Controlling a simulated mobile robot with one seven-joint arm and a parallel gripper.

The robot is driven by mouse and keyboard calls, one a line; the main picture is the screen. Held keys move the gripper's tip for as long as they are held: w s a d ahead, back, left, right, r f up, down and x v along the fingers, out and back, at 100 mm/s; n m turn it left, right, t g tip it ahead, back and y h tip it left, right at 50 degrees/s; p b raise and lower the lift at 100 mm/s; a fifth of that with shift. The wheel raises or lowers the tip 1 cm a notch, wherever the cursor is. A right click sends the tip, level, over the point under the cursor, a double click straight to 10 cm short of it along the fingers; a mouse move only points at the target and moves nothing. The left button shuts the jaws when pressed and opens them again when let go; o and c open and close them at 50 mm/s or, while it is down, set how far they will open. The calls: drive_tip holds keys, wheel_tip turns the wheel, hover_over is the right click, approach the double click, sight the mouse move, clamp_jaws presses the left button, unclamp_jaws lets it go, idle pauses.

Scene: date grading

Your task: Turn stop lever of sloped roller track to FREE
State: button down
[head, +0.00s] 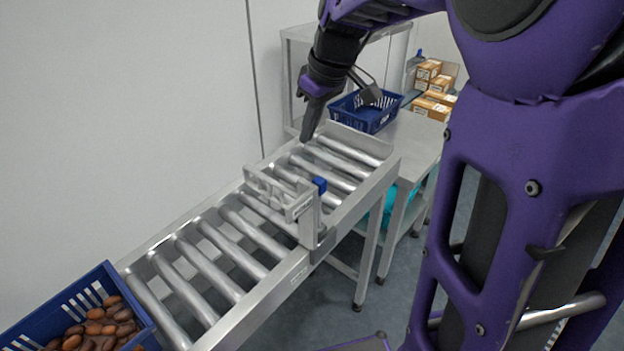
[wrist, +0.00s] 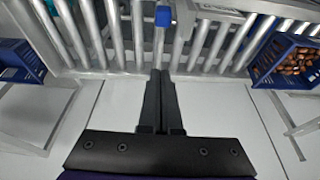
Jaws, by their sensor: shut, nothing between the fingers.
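The sloped roller track (head: 215,265) runs from the lower left up to the middle of the head view. A metal stop gate (head: 272,192) stands across its rollers. The stop lever's blue knob (head: 319,184) is beside the gate, near the track's right rail; the knob also shows in the wrist view (wrist: 163,15). I cannot read any FREE marking. My gripper (head: 306,138) is shut and empty, pointing down near the track's upper end, behind the gate and apart from the knob. In the wrist view its closed fingertips (wrist: 160,72) lie in line with the knob.
A blue crate of brown dates (head: 92,322) sits at the track's lower left end. An empty blue crate (head: 366,110) stands on a metal table (head: 415,140) beyond the upper end. Cardboard boxes (head: 432,90) are at the back right. A wall (head: 110,120) borders the track's left side.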

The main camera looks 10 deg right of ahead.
drive_tip(key=x, duration=0.4)
drive_tip(key=b+x, duration=0.1)
drive_tip(key=x, duration=0.4)
drive_tip(key=shift+w+a, duration=0.1)
drive_tip(key=shift+a, duration=0.15)
drive_tip(key=shift+d+f, duration=0.2)
drive_tip(key=s+d, duration=0.2)
drive_tip(key=s, duration=0.1)
drive_tip(key=shift+r, duration=0.1)
drive_tip(key=shift+b, duration=0.35)
